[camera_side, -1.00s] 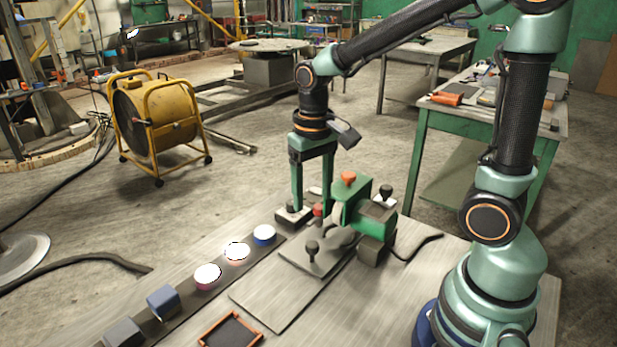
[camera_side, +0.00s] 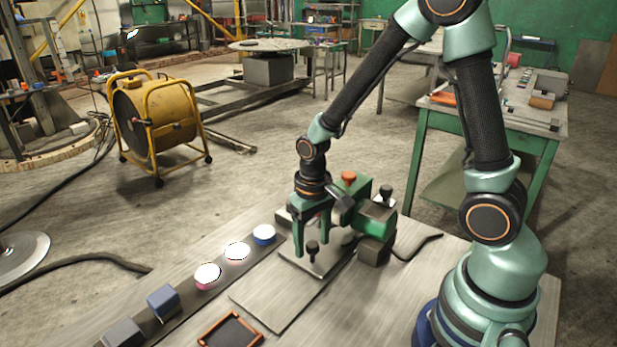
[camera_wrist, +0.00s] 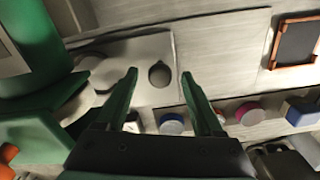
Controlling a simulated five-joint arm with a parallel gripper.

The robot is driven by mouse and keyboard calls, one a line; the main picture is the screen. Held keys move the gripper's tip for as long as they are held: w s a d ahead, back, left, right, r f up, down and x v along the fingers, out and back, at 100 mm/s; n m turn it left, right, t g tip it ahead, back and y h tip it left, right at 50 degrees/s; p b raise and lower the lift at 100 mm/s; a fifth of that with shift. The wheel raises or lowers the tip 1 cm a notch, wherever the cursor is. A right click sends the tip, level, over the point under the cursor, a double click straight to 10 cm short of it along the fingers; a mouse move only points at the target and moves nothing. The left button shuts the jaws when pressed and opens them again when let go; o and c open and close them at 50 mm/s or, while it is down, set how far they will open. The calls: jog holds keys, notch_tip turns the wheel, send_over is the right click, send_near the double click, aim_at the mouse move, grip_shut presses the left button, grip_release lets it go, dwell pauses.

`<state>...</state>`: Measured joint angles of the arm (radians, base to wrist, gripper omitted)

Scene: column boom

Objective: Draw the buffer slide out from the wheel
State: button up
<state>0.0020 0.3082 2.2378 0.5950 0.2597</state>
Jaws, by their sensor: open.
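The slide is a flat grey metal plate (camera_side: 325,268) with an upright black knob (camera_side: 313,250), in front of the green buffer (camera_side: 358,188). In the wrist view the knob (camera_wrist: 160,74) shows as a dark round top on the pale plate (camera_wrist: 150,50). The plate's end lies close to the buffer's pale wheel, which is mostly hidden behind my gripper in the side view. My gripper (camera_side: 312,243) is open, pointing down, with its fingers either side of the knob. In the wrist view the knob lies between the fingertips (camera_wrist: 159,75); contact cannot be told.
An orange-rimmed tray (camera_side: 207,334) lies at the front. The bare metal sheet before the slide is clear.

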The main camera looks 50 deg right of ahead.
grip_shut()
dwell(1.4)
